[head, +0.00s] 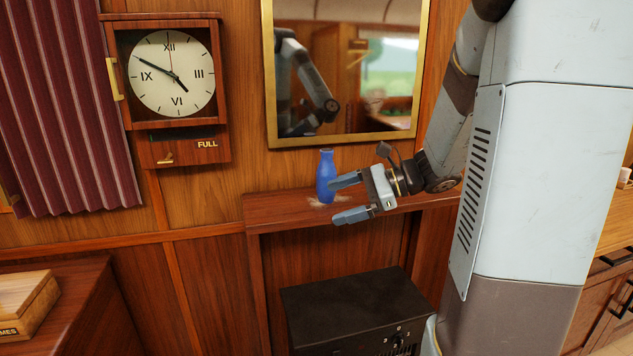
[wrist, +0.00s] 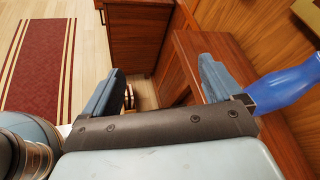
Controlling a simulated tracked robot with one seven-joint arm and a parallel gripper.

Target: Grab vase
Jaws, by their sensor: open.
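A blue vase (head: 325,178) stands upright on a narrow wooden shelf (head: 430,203) below the mirror. My gripper (head: 340,198) is open and empty at the front of the shelf. In the head view its fingers point left, and the upper finger overlaps the right side of the vase; I cannot tell whether they touch. In the wrist view the vase (wrist: 285,86) lies to the right, outside the right finger, and is cut off by the picture's edge. Nothing is between the two fingers (wrist: 160,82).
A gold-framed mirror (head: 345,60) hangs close above the shelf. A dark heater-like box (head: 350,305) stands below it. A wall clock (head: 172,75) hangs at the left, and a wooden box (head: 25,300) sits on a cabinet at lower left. Open floor with a red rug (wrist: 40,65) shows in the wrist view.

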